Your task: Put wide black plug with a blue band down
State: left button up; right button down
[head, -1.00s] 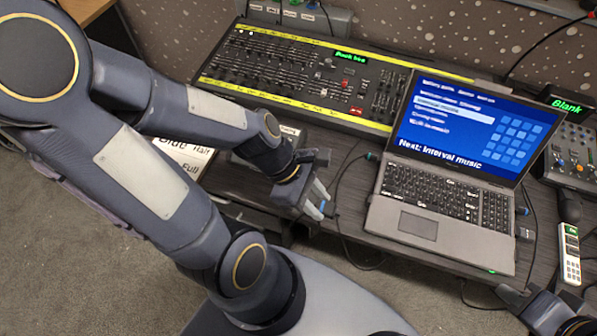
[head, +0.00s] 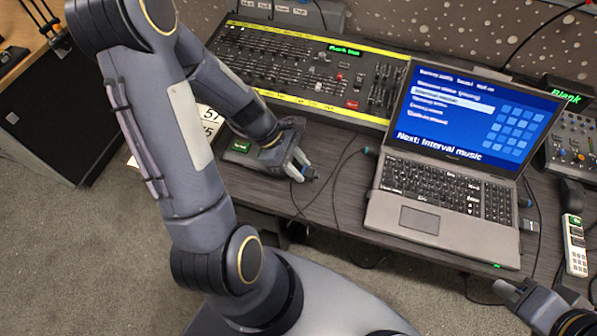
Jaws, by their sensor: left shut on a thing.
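My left gripper (head: 301,168) is over the desk, left of the laptop. It is shut on the wide black plug with a blue band (head: 311,174). Only a small dark part of the plug shows beside the fingertips, with a thin black cable near it. I cannot tell whether the plug touches the desk. My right gripper (head: 506,291) is at the lower right, in front of the desk; its finger gap is not clear.
The open laptop (head: 432,215) stands on the desk (head: 335,200). The fader console (head: 300,75) runs along the back. A small box with a green display (head: 241,147) is left of my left gripper. A white remote (head: 575,245) lies at the right.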

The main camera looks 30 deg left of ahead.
pick_arm(q)
jog(key=shift+f, duration=1.5)
jog(key=shift+f+b, duration=0.35)
jog(key=shift+b, duration=0.1)
jog(key=o, duration=1.1)
